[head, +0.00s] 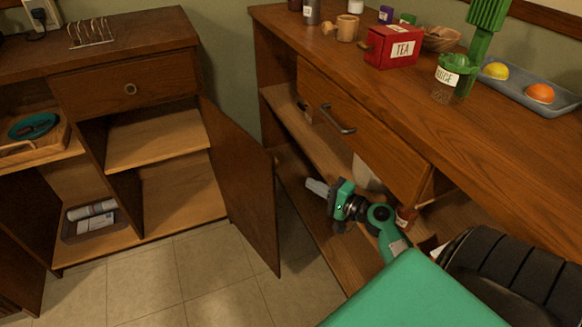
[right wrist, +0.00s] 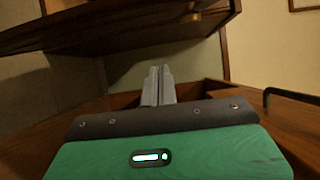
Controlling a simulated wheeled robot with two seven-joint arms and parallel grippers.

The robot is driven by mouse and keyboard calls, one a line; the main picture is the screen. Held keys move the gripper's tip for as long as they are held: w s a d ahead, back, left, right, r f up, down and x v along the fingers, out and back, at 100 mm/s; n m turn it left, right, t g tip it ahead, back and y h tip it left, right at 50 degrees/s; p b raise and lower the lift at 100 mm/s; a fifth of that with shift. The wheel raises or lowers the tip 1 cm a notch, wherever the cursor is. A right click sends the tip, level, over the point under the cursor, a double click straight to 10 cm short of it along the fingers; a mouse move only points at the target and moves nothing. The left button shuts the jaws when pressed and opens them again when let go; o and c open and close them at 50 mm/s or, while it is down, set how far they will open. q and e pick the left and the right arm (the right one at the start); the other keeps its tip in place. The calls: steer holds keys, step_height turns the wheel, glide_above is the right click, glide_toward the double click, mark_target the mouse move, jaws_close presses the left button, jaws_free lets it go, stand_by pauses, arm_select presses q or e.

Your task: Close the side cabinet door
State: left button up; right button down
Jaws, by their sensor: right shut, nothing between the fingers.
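The side cabinet (head: 120,75) stands at the left in the head view. Its brown door (head: 238,185) hangs wide open on the right side of the opening, with its free edge toward the long counter. The shelves behind it are exposed. My right gripper (head: 318,188) is to the right of the door's free edge, apart from it, in front of the long counter's open shelves. Its fingers are shut and empty, and they also show in the right wrist view (right wrist: 158,86). My left gripper is not in view.
The long counter (head: 440,110) fills the right, with a partly open drawer (head: 360,125) above my right gripper. The tiled floor (head: 200,275) below the door is clear.

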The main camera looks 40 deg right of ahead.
mark_target(276, 179)
steer(key=shift+w+a, duration=1.1)
steer(key=shift+w, duration=0.4)
steer(key=shift+w+a, duration=1.15)
steer(key=shift+w, duration=0.35)
steer(key=shift+w+a, duration=1.1)
steer(key=shift+w, duration=0.4)
steer(key=shift+a, duration=0.15)
